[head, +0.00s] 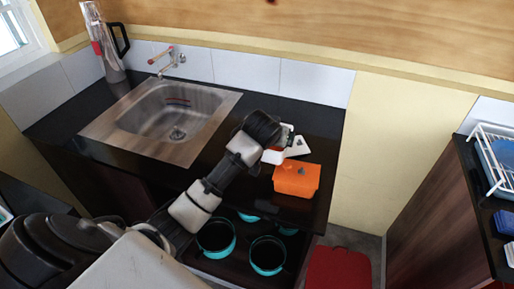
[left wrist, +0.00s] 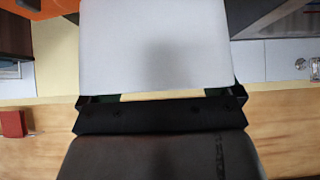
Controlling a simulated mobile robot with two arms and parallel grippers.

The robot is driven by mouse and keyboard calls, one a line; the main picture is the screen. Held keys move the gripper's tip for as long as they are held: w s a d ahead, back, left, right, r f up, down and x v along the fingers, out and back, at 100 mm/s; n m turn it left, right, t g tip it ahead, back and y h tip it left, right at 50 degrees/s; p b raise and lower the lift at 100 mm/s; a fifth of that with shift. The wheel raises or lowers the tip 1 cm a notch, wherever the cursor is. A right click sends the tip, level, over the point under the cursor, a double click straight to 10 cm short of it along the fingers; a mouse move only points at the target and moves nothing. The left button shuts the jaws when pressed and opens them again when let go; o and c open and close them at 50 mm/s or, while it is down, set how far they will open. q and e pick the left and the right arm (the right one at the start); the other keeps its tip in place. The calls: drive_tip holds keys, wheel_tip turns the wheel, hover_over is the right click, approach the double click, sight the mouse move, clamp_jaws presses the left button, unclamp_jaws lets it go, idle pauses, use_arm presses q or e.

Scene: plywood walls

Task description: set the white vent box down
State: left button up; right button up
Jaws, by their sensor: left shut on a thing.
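My left arm comes in from the left in the head view and reaches over the black counter. My left gripper (head: 282,145) is at the counter's right part, between the sink and the wall. It is shut on the white vent box (head: 298,147), which shows only partly past the gripper. In the left wrist view a broad plain white surface (left wrist: 155,45), which looks like the box, fills the upper middle. The fingertips are hard to make out. I cannot tell whether the box touches the counter. My right gripper is not in view.
An orange box (head: 296,181) stands on the counter close in front of the white box. A steel sink (head: 177,134) with a tap (head: 172,60) is to the left. Teal pots (head: 267,255) sit below the counter's front edge. A dish rack (head: 492,150) is at far right.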

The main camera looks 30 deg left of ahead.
use_arm(q)
drive_tip(key=a+f, duration=0.1)
drive_tip(key=a, duration=0.2)
drive_tip(key=a+f+p, duration=0.1)
drive_tip(key=a+f, duration=0.3)
drive_tip(key=a, duration=0.1)
drive_tip(key=shift+s+a+p, duration=0.25)
drive_tip(key=shift+a+p, duration=0.1)
wheel_tip(320, 180, down, 3)
drive_tip(key=shift+p, duration=0.45)
drive_tip(key=shift+f, duration=0.55)
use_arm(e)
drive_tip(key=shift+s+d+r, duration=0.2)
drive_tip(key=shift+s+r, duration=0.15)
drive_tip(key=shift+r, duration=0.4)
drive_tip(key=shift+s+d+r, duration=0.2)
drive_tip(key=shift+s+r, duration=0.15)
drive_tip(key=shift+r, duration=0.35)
use_arm(q)
drive_tip(key=o, duration=0.8)
drive_tip(key=shift+s+f, duration=0.1)
drive_tip(key=shift+c, duration=0.2)
